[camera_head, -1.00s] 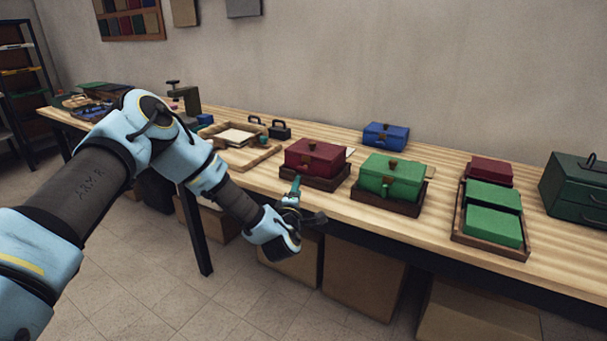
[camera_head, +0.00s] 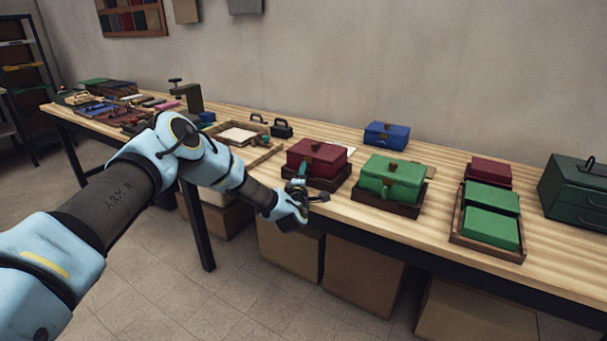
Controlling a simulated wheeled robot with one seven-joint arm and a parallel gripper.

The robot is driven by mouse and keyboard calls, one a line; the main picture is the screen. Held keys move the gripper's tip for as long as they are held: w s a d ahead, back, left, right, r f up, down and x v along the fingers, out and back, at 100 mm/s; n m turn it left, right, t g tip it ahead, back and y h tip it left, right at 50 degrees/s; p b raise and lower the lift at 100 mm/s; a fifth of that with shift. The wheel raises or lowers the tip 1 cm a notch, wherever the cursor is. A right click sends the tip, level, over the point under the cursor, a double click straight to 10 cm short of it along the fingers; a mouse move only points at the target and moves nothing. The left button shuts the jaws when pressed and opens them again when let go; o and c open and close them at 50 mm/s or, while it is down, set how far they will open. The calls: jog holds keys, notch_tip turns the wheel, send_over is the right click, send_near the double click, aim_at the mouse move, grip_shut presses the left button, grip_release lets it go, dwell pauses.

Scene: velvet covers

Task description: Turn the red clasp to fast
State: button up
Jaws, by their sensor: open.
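The red box (camera_head: 317,158) sits in a dark wooden tray near the front edge of the workbench. A small brown knob or clasp (camera_head: 315,146) shows on its top edge. A second brown piece shows on its front, partly behind my gripper; which way the clasp is turned is too small to tell. My gripper (camera_head: 312,184) is open and empty, just in front of the red box's front face. Its teal finger overlaps the lower front of the box in the picture; I cannot tell whether it touches.
A green box (camera_head: 392,178) in its own tray stands close to the right. A blue box (camera_head: 387,134) stands behind. A tray of green blocks (camera_head: 487,246) is farther right. An open wooden tray (camera_head: 240,137) lies to the left.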

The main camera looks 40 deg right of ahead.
jog(key=shift+c, duration=0.2)
grip_shut()
